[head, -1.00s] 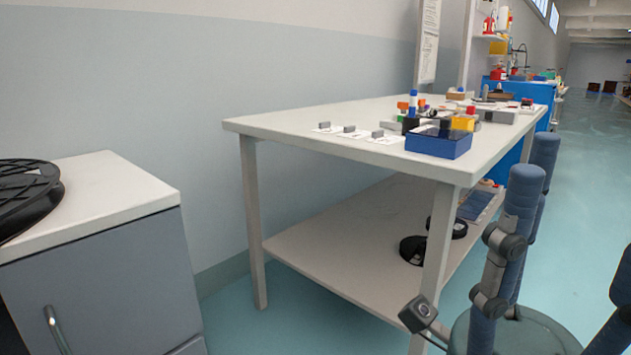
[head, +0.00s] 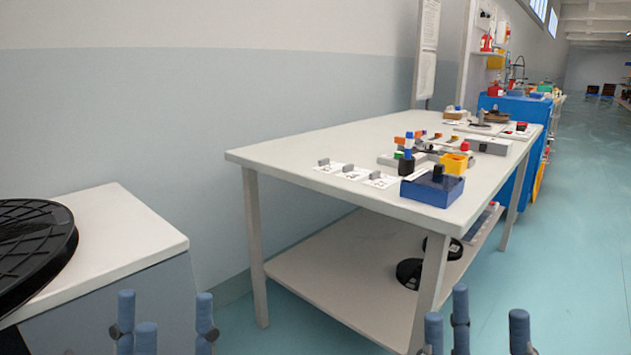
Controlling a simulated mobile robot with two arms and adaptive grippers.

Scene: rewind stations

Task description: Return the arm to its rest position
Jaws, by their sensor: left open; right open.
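My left gripper (head: 165,325) shows at the bottom left of the head view, with its blue-grey fingers pointing up and spread apart. It is open and empty, in front of the grey cabinet. My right gripper (head: 478,325) shows at the bottom right, in front of the table's near leg and the floor. Its fingers are also spread, open and empty. Both are cut off by the lower picture edge, so the wrists and most of the arms are hidden.
A white table (head: 290,147) holds a blue bin (head: 430,192), a yellow bin (head: 453,163) and small parts. Black discs lie on its lower shelf (head: 330,270). A cabinet (head: 125,235) with a black round plate (head: 35,240) stands left. The floor (head: 570,230) at right is clear.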

